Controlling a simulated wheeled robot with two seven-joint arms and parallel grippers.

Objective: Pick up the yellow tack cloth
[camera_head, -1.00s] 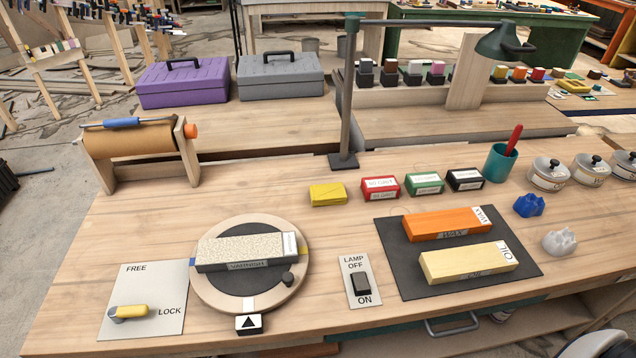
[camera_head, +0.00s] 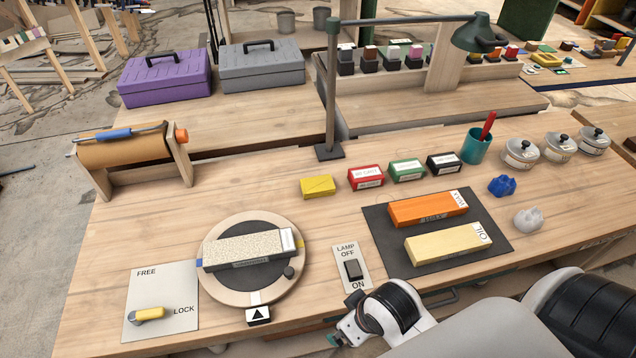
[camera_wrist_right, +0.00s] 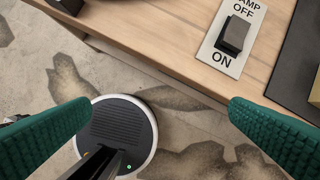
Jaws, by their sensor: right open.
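The yellow tack cloth (camera_head: 318,186) is a small yellow block shape lying on the workbench, left of the red block and in front of the lamp post. My right gripper (camera_head: 345,338) is low at the bench's front edge, near the lamp switch and well short of the cloth. In the right wrist view its two green fingers (camera_wrist_right: 160,125) are wide apart with nothing between them. The cloth is not in that view. My left gripper is not in view.
Red (camera_head: 366,177), green (camera_head: 407,170) and black (camera_head: 444,163) blocks stand right of the cloth. The lamp post (camera_head: 331,100) rises behind it. A round turntable (camera_head: 222,283) with a patterned bar and a dark mat (camera_head: 380,228) with two bars lie nearer. Bare bench lies left of the cloth.

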